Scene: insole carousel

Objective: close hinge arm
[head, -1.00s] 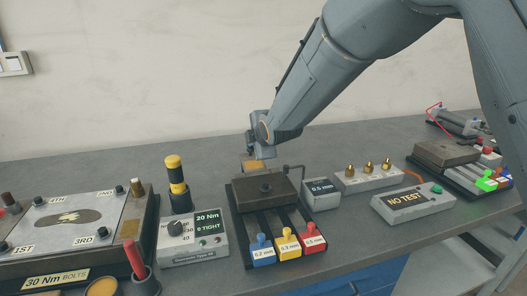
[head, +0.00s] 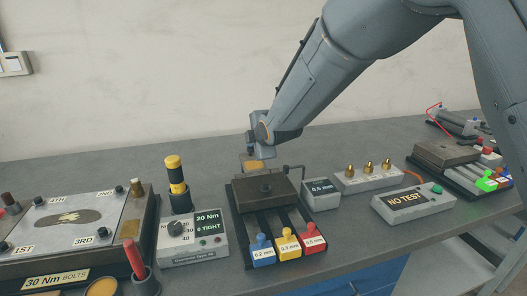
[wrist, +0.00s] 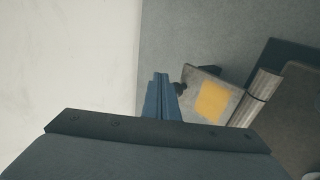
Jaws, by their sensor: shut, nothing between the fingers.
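The hinge arm (wrist: 208,95) is a grey-brown plate with a yellow square, in the right half of the wrist view. It joins a ribbed hinge barrel (wrist: 256,96) beside the dark brown block (wrist: 290,115). A small dark knob (wrist: 180,88) sits at the plate's left edge. My gripper (wrist: 160,78) is shut and empty, its blue fingers just left of the knob; I cannot tell whether they touch. In the head view, the hinge arm (head: 252,165) shows as a tan piece behind the block (head: 265,188). My fingertips are hard to make out there.
Blue, yellow and red tabs (head: 288,245) stand in front of the block. A 0.5 mm display box (head: 320,194) is close on the right. A yellow-black tool (head: 176,178) stands upright on the left. The bench (head: 90,175) is clear toward the wall.

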